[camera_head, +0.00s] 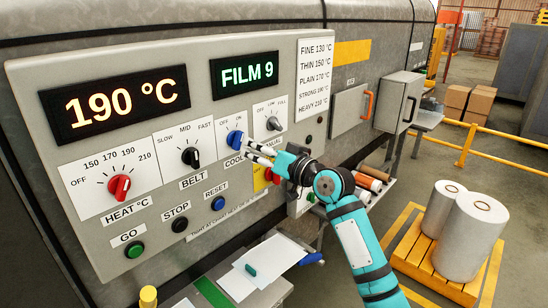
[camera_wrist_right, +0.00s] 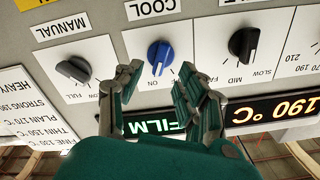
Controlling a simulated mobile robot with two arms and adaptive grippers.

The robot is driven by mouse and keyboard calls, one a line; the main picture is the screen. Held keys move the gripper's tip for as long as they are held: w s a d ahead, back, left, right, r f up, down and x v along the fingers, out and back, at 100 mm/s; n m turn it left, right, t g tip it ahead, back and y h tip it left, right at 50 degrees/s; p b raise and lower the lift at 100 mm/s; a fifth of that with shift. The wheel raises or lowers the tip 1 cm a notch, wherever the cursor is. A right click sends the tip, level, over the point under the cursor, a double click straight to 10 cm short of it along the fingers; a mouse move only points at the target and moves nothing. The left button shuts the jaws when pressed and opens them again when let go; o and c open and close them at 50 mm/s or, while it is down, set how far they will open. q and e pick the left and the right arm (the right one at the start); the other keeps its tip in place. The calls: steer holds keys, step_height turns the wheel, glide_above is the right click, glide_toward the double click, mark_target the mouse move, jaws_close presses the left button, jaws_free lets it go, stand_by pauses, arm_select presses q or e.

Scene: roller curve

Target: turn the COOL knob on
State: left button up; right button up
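The blue COOL knob (camera_head: 235,138) is on the white panel between the BELT knob and the MANUAL knob. In the right wrist view, which is upside down, the COOL knob (camera_wrist_right: 160,55) has its grip bar standing near vertical, its end close to the ON mark; the OFF mark is not readable there. My right gripper (camera_head: 249,149) is just right of and below the knob in the head view. Contact is not visible. My left gripper is not in view.
The black BELT knob (camera_head: 190,157) and red HEAT knob (camera_head: 120,187) lie left of COOL; the grey MANUAL knob (camera_head: 273,123) is close on the right. Blue RESET (camera_head: 218,203), black STOP (camera_head: 179,225) and green GO (camera_head: 134,250) buttons sit below. The display reads FILM 9 (camera_head: 244,75).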

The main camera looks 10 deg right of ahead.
steer(key=v, duration=0.7)
steer(key=shift+s, duration=0.1)
